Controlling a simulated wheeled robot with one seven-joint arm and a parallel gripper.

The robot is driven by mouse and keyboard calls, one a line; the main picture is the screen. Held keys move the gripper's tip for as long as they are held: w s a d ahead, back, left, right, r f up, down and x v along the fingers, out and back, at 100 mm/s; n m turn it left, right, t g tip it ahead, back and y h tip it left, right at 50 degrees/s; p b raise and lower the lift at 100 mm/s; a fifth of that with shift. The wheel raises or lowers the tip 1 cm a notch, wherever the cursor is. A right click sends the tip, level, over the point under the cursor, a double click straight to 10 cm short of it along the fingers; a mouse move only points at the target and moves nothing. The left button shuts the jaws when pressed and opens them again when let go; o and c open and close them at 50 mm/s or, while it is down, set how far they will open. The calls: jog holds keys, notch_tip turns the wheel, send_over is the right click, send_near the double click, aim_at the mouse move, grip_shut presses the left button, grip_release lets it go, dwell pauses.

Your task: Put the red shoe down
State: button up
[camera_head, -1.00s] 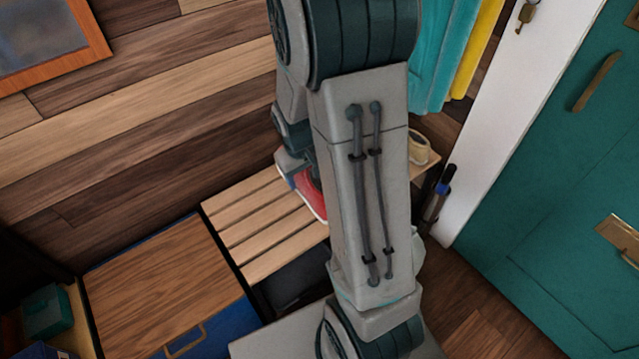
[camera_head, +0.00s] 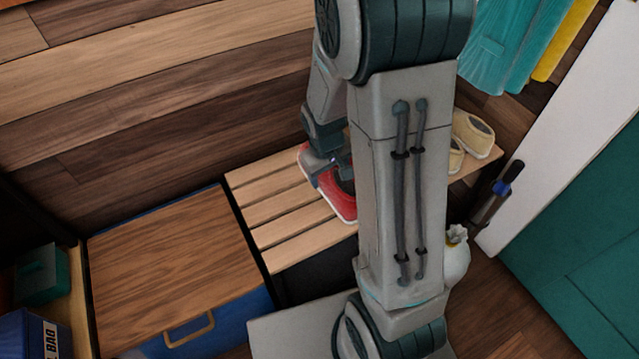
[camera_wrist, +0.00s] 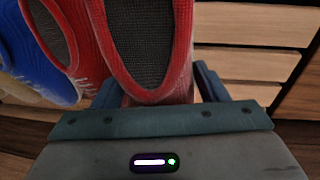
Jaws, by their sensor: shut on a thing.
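A red shoe (camera_wrist: 148,98) with a dark grey inside has its heel end between my gripper's two fingers in the wrist view. My gripper (camera_wrist: 157,84) is shut on it. A second red shoe (camera_wrist: 62,22) stands close on its left. In the head view, red footwear (camera_head: 338,198) shows at my gripper (camera_head: 320,172), over the slatted wooden bench (camera_head: 285,236). My arm hides part of it, and I cannot tell whether the held shoe touches the slats.
A blue shoe (camera_wrist: 35,50) is left of the red ones in the wrist view. Cream shoes (camera_head: 472,134) sit at the bench's right end. Bare slats lie left of the red footwear. A wood-topped blue cabinet (camera_head: 170,262) adjoins the bench's left end.

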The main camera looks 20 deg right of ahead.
jog(key=w+a+f, duration=0.1)
jog(key=w+a+f+b, duration=0.1)
jog(key=a, duration=0.1)
jog(key=shift+w+a+f, duration=0.15)
jog(key=shift+w+f, duration=0.15)
jog(key=shift+f, duration=0.05)
jog(key=shift+f+b, duration=0.8)
jog(key=shift+f, duration=1.05)
jog(key=shift+f, duration=0.2)
jog(key=o, duration=1.1)
jog(key=shift+o, duration=0.2)
jog(key=shift+r, duration=0.2)
